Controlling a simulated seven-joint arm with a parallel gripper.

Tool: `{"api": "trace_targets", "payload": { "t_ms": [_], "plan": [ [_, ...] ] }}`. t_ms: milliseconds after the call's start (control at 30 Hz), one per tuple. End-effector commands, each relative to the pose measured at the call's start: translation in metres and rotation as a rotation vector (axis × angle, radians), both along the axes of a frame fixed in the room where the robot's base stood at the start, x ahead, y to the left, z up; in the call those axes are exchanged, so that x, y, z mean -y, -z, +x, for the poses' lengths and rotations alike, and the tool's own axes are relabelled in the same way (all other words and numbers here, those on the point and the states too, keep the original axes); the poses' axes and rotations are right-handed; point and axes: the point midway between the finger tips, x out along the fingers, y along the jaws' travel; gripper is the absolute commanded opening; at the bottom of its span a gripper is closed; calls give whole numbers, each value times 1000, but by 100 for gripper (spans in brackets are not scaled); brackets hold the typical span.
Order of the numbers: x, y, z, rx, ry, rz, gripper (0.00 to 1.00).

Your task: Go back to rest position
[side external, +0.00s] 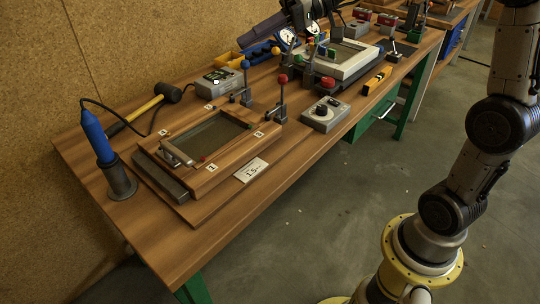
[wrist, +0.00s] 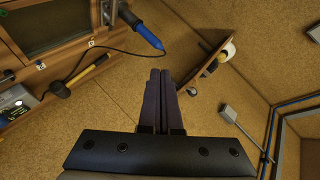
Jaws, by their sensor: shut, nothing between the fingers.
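My gripper (side external: 243,39) shows at the top of the side external view, above the back edge of the workbench near the cork-coloured wall. Its long dark purple fingers point left and slightly down. In the wrist view the two fingers (wrist: 160,73) lie side by side, pressed together, with nothing held. The wooden frame with a glass panel (side external: 213,137) lies on the workbench (side external: 240,205), below and left of my gripper and apart from it. Part of the frame also shows at the wrist view's upper left (wrist: 66,45).
A blue-handled tool (side external: 95,135) stands in a dark holder at the bench's left end, with a black cable. A mallet (side external: 166,93), a grey box (side external: 219,82), upright clamps and a white-framed device (side external: 345,58) occupy the bench. Open floor (side external: 330,210) lies in front.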

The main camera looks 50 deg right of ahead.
Motion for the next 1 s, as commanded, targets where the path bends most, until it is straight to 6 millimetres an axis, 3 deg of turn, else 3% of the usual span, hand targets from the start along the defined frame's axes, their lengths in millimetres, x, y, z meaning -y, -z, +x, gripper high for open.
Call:
{"api": "trace_targets", "payload": {
  "t_ms": [33, 100, 233, 367, 500, 600, 733, 833, 1000],
  "plan": [
    [-19, -3, -28, -5, -34, -59, 0],
    [-35, 1, -62, -23, -62, -143, 0],
    [-49, 16, -126, -48, -91, -308, 0],
    [-45, 41, -185, -62, -83, -484, 0],
    [-17, 78, -239, -65, -20, -684, 0],
    [10, 103, -260, -76, 55, -804, 0],
    [41, 128, -268, -129, 149, -904, 0],
    [53, 131, -266, -145, 212, -929, 0],
    [53, 129, -264, -159, 247, -905, 0]
  ]
}}
